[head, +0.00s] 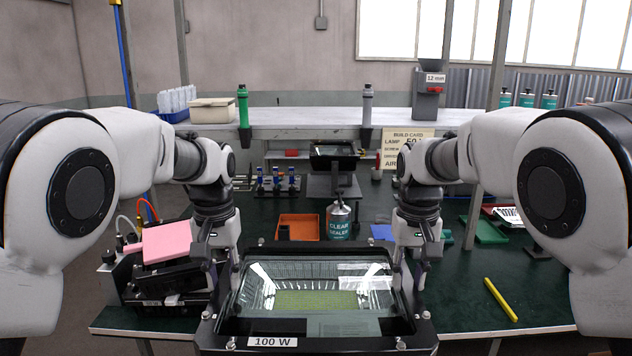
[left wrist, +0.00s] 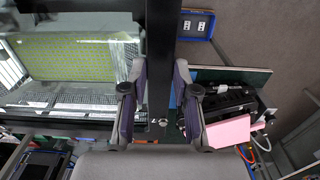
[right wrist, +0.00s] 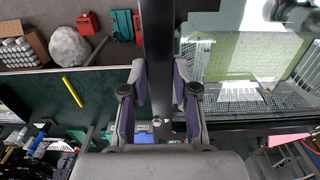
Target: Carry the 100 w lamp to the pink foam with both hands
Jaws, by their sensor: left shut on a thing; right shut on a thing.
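The 100 W lamp (head: 312,300) is a black floodlight housing with a clear glass front and a yellow-green LED panel, label at its near edge. It is at the front centre of the head view. My left gripper (head: 219,278) is shut on its left side bar, seen between the fingers in the left wrist view (left wrist: 158,95). My right gripper (head: 412,278) is shut on the right side bar, also in the right wrist view (right wrist: 159,95). The pink foam (head: 166,242) lies on black equipment left of the lamp; it also shows in the left wrist view (left wrist: 228,131).
Another lamp (head: 333,152) is on a stand further back. A yellow stick (head: 500,299) lies on the green bench (head: 455,305) at right, with clear surface around it.

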